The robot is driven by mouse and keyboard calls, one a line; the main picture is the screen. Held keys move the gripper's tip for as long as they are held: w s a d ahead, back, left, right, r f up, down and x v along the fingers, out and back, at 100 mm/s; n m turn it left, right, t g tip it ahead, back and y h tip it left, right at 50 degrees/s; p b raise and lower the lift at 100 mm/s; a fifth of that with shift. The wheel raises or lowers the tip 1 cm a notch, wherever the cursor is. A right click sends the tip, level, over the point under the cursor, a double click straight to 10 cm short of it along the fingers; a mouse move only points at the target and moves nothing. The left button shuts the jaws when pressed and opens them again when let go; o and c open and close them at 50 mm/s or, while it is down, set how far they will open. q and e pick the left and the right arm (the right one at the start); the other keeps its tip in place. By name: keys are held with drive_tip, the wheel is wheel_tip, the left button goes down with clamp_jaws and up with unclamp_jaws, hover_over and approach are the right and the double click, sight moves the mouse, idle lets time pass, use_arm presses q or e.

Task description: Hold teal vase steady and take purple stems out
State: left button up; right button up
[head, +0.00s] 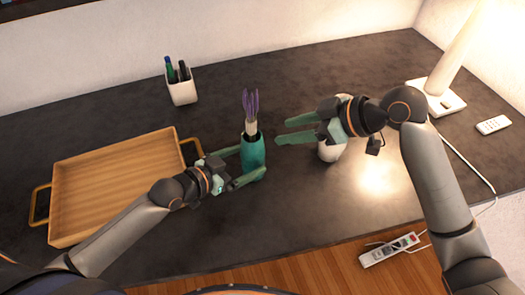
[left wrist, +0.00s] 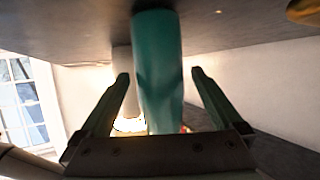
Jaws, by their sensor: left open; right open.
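The teal vase (head: 252,157) stands upright on the dark desk in the head view, with the purple stems (head: 251,103) rising from its mouth. My left gripper (head: 248,166) is open, its fingers on either side of the vase's lower body. In the left wrist view the vase (left wrist: 158,75) lies between the two open fingers (left wrist: 160,85), with visible gaps on both sides. My right gripper (head: 279,131) is open and empty, to the right of the vase's mouth and apart from the stems. The lower ends of the stems are hidden inside the vase.
A wooden tray (head: 62,190) with handles lies left of the vase. A white pen cup (head: 182,91) stands behind. A white object (head: 329,152) is partly hidden behind my right gripper. A lamp base (head: 436,98) and remote (head: 493,125) are at right.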

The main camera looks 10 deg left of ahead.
use_arm(q)
drive_tip(key=x, duration=0.6)
drive_tip(key=shift+w+d+f, duration=0.1)
drive_tip(key=c, duration=1.5)
